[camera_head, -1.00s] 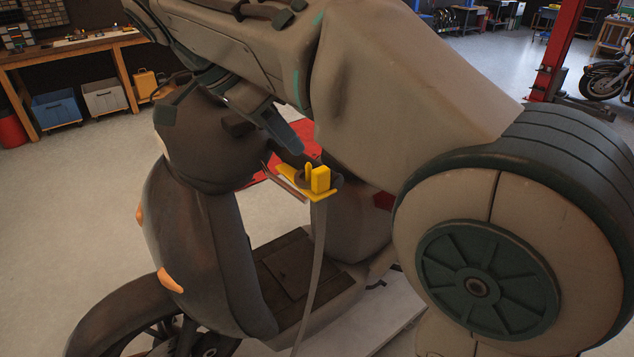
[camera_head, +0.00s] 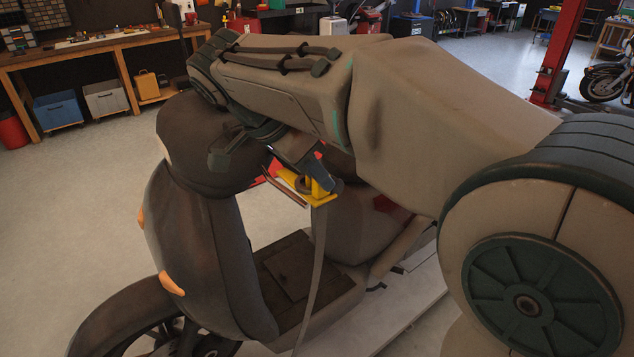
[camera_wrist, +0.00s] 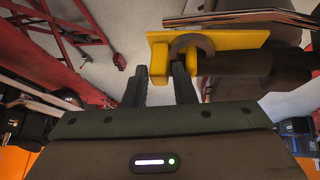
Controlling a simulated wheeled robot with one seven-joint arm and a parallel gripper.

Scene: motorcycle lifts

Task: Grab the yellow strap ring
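The yellow strap ring (camera_head: 318,195) is at the end of the scooter's handlebar, with a grey strap (camera_head: 318,250) hanging from it. In the wrist view it shows as a yellow plate (camera_wrist: 235,40) with upright tabs, a dark curved band between them. My gripper (camera_wrist: 161,82) is open. Its two dark fingers reach up to the ring, with one yellow tab between the tips; I cannot tell whether they touch it. In the head view my gripper (camera_head: 322,178) is just above the ring and partly hides it.
The dark scooter (camera_head: 215,230) stands below my arm on a light platform (camera_head: 405,310). A metal lever (camera_wrist: 240,18) and a dark handlebar grip (camera_wrist: 260,68) lie close to my fingers. A workbench (camera_head: 95,48) stands at the back left; the floor between is clear.

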